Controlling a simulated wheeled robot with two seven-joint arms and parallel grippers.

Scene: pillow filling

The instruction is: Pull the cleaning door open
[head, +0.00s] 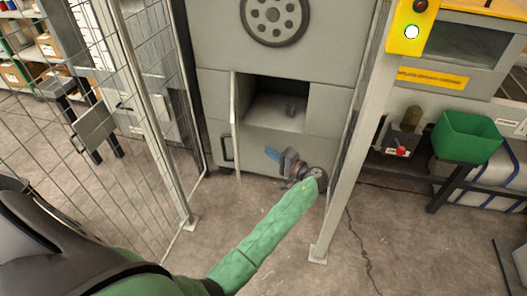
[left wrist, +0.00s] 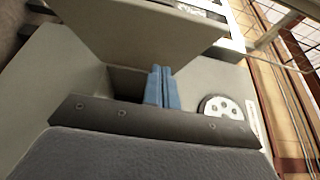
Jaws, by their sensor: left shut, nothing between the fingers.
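The cleaning door (head: 234,125) of the grey machine stands swung outward at the left edge of a dark opening (head: 277,102), seen almost edge-on in the head view. Its black handle (head: 226,149) is low on the left. My left gripper (head: 269,153) is in front of the machine, below the opening and right of the door. Its blue fingers are together with nothing between them, also in the left wrist view (left wrist: 162,88). There a broad beige panel (left wrist: 140,40), probably the door, rises beyond the fingers; contact cannot be told. My right gripper is out of view.
A wire-mesh fence (head: 130,75) stands at left and a pale post (head: 345,150) at right, close to my left arm. A green bin (head: 468,137) is on a bench beyond the post. The floor before the machine is clear.

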